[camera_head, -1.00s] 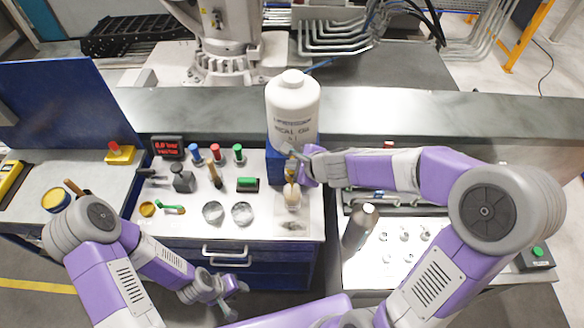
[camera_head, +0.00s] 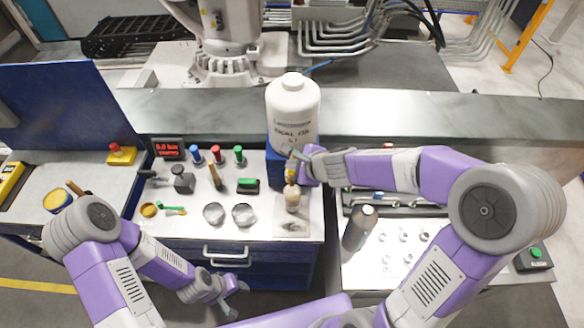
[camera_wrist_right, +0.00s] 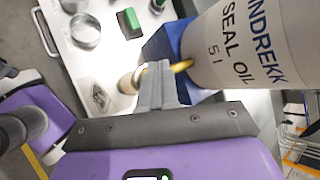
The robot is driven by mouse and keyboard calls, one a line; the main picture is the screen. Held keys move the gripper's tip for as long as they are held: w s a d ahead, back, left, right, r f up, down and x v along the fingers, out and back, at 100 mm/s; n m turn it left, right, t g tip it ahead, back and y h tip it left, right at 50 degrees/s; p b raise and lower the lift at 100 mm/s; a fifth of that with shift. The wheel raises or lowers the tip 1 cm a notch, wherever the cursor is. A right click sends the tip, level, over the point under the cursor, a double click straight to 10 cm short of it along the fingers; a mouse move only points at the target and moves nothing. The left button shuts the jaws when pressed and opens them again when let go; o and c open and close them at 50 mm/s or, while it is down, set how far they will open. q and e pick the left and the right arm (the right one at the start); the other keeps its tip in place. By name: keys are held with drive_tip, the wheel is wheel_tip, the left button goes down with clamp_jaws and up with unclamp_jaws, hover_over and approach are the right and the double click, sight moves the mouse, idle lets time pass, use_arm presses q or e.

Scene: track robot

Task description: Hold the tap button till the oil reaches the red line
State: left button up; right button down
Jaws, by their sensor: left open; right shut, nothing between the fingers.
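The white oil bottle (camera_head: 293,112), labelled seal oil, stands on a blue stand (camera_head: 277,168) at the back of the workbench. Its yellow tap (camera_wrist_right: 183,64) sticks out at the front, and shows in the right wrist view beside my fingers. A small pale beige container (camera_head: 292,197) sits below the tap; it is partly hidden behind my fingers in the right wrist view (camera_wrist_right: 128,83). My right gripper (camera_head: 297,158) is shut and empty at the tap; I cannot tell whether it touches the button. The red line and oil level cannot be made out. My left gripper (camera_head: 232,285) is open and empty, in front of the drawers.
Round metal dishes (camera_head: 214,213), a green-topped block (camera_head: 248,185), a brush (camera_head: 215,176) and coloured-cap bottles (camera_head: 217,154) stand left of the container. A red display (camera_head: 168,148) is behind them. A grey cylinder (camera_head: 359,229) stands on the right table (camera_head: 385,275).

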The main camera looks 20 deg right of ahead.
drive_tip(key=shift+r, duration=0.4)
wheel_tip(320, 180, up, 5)
drive_tip(key=p, duration=0.5)
drive_tip(key=shift+r, duration=0.1)
idle(0.4)
